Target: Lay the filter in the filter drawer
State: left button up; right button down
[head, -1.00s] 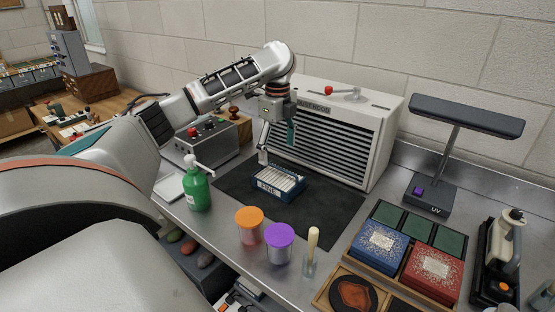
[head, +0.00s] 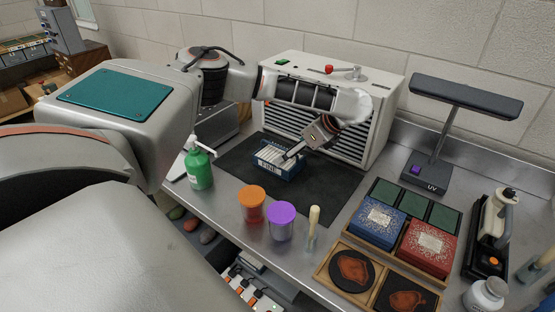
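The filter, a blue-framed block with pale pleats and a barcode label (head: 267,163), lies on the black mat (head: 325,192) in front of the hood. My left gripper (head: 292,154) comes down from the upper right, with its fingertips at the filter's right upper edge. The fingers overlap the filter in this view, so I cannot tell whether they grip it or how far apart they are. The white hood (head: 378,132) with a louvred front stands behind the mat, partly hidden by my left arm. I cannot make out a filter drawer. My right gripper is out of view.
A green pump bottle (head: 199,170) stands left of the mat. Orange-lidded (head: 251,206) and purple-lidded (head: 281,222) jars and a wooden-handled tool (head: 312,228) stand in front. Blue (head: 378,224) and red (head: 429,247) boxes and a UV lamp (head: 431,170) are on the right. The mat's right part is clear.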

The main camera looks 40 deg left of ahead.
aim_at(263, 158)
pick_arm(q)
jog(key=shift+a+f+y, duration=0.25)
jog(key=shift+a+y, duration=0.05)
jog(key=shift+a, duration=0.05)
jog(key=shift+x, duration=3.55)
jog(key=shift+w, duration=0.2)
jog(key=c, duration=1.4)
